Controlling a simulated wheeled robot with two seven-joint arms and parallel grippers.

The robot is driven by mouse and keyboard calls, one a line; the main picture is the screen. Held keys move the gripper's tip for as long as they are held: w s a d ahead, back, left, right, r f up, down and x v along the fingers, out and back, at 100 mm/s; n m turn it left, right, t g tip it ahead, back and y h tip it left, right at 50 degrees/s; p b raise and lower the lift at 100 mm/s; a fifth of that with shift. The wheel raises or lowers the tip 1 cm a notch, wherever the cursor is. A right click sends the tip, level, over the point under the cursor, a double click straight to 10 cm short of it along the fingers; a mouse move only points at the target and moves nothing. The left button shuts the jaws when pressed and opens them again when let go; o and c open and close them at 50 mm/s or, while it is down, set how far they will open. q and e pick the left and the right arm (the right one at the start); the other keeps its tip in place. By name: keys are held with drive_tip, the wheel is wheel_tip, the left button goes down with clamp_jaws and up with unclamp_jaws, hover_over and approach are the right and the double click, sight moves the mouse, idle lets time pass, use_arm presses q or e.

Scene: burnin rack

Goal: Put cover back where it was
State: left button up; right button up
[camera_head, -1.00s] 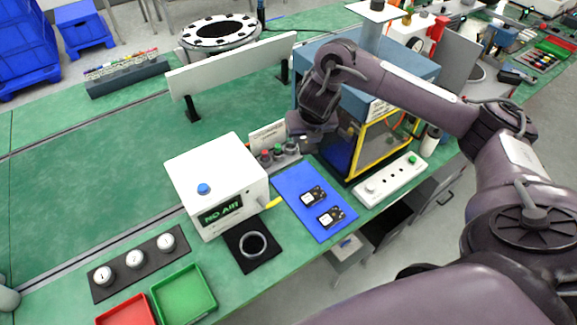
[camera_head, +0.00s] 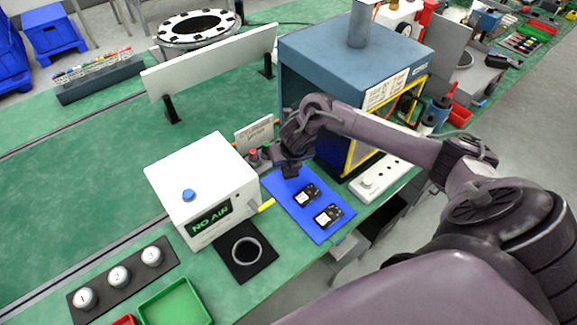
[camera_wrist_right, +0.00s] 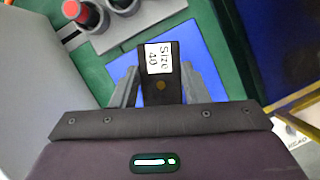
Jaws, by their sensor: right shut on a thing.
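My right gripper (camera_head: 292,168) is over the far-left end of the blue mat (camera_head: 298,222). In the right wrist view its two fingers (camera_wrist_right: 160,88) are shut on a flat black piece (camera_wrist_right: 158,98) with a white label reading "Size 40". The mat (camera_wrist_right: 208,55) lies under the piece; I cannot tell whether they touch. Two black modules with white labels, one (camera_head: 307,195) nearer the gripper and one (camera_head: 328,216) nearer the table edge, lie on the mat. Which thing is the cover is not clear from the pictures. My left gripper is not in view.
The white NO AIR box (camera_head: 203,185) stands left of the gripper. A grey holder with coloured-top parts (camera_wrist_right: 112,22) is close by. The blue open-front cabinet (camera_head: 345,55) stands behind my arm. A metal ring on a black pad (camera_head: 238,268) lies in front of the white box.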

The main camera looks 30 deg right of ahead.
sight(288, 171)
wheel_tip(288, 171, down, 4)
drive_tip(key=shift+r, duration=0.15)
drive_tip(key=shift+f, duration=0.45)
drive_tip(key=o, duration=1)
drive_tip(key=shift+c, duration=0.2)
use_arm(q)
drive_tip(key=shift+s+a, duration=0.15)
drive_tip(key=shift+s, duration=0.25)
use_arm(e)
drive_tip(key=shift+r, duration=0.15)
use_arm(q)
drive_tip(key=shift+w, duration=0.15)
use_arm(e)
drive_tip(key=v, duration=1.2)
